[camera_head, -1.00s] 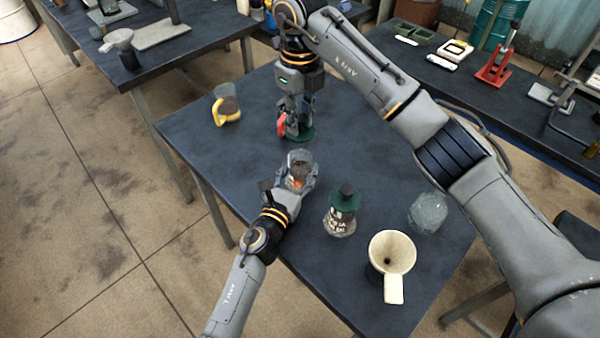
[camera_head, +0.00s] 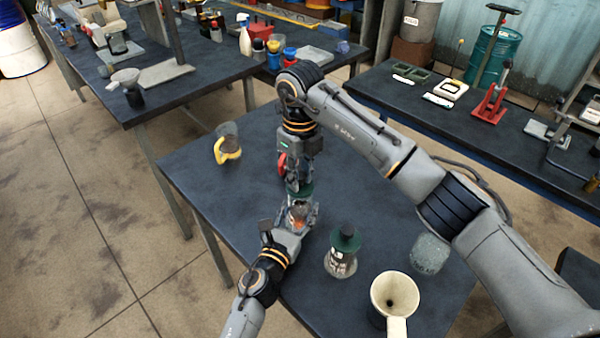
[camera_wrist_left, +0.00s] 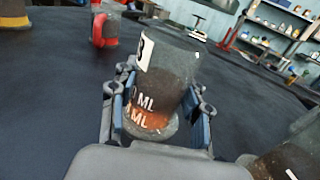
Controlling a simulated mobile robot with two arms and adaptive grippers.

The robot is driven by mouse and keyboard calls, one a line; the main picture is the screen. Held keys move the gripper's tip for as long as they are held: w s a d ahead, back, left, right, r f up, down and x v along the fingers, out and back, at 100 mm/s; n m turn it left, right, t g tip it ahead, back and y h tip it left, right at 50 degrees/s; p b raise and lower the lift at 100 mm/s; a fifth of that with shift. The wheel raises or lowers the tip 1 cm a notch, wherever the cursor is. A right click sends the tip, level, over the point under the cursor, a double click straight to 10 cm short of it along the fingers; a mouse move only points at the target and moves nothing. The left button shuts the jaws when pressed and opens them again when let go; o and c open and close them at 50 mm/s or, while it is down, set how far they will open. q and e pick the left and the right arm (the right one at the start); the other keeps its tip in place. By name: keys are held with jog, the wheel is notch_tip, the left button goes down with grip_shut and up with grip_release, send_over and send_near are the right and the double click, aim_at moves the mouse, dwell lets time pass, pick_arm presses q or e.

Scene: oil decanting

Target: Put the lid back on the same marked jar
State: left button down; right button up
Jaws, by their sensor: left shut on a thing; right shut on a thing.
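My left gripper (camera_head: 297,219) is shut on a clear glass jar (camera_head: 299,212) with reddish-brown contents. In the left wrist view the jar (camera_wrist_left: 165,80) is upright but slightly tilted in the picture, with white ML marks and a white label, between the fingers of my left gripper (camera_wrist_left: 157,115). My right gripper (camera_head: 299,183) points down and is shut on a dark green lid (camera_head: 305,191), just above and behind the jar in the head view. The fingers partly hide the lid, and I cannot tell whether it touches the jar. No lid shows in the left wrist view.
A green-lidded jar (camera_head: 343,250), a cream funnel (camera_head: 395,296) and a clear glass vessel (camera_head: 430,252) stand to the right. A yellow-handled vessel (camera_head: 228,150) stands at the back left. A red-handled vessel (camera_wrist_left: 106,27) is partly hidden by my right gripper in the head view.

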jog(key=shift+f, duration=0.85)
jog(key=shift+f, duration=0.65)
jog(key=o, duration=0.9)
jog(key=shift+r, duration=0.1)
notch_tip(320, 180, up, 12)
jog(key=shift+f, duration=0.1)
